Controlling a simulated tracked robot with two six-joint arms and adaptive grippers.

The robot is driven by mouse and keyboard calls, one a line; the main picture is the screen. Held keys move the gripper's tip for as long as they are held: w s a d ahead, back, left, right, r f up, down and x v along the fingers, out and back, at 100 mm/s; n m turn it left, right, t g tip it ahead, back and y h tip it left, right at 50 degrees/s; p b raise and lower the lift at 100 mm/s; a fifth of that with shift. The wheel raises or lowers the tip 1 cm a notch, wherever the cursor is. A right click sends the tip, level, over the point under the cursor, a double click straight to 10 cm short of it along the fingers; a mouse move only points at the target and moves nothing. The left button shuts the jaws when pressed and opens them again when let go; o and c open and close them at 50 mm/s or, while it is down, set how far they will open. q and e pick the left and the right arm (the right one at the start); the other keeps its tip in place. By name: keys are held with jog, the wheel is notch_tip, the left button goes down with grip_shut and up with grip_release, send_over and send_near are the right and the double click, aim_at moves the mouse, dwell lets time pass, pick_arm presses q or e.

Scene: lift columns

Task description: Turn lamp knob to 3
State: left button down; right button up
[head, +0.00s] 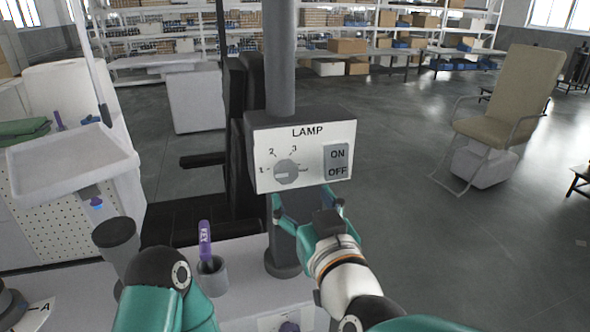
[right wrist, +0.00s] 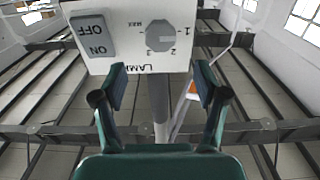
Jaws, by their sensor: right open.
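The lamp panel (head: 307,147) is a pale plate marked LAMP on a dark box on a grey post. Its round grey knob (head: 286,172) has the marks 1, 2, 3 and MAX around it. The knob's light stripe lies nearly level, seemingly toward 1. The ON/OFF switch (head: 336,162) is to its right. My right gripper (head: 307,204) is open and empty, just below the panel. In the right wrist view the panel is upside down, and the knob (right wrist: 160,36) lies beyond the open fingertips (right wrist: 160,84), apart from them. My left arm shows, but its gripper does not.
A purple KEY tag (head: 205,241) stands in a grey cup (head: 212,276) left of the post's base. A white tray (head: 70,165) is at the left. A beige chair (head: 510,95) stands at the right, with open floor between.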

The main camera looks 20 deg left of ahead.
aim_at(288, 172)
jog(key=p+x, duration=0.2)
jog(key=x, duration=0.6)
jog(key=shift+a, duration=0.1)
jog(key=shift+w+a, duration=0.35)
jog(key=shift+w, duration=0.25)
jog(key=shift+c, duration=0.3)
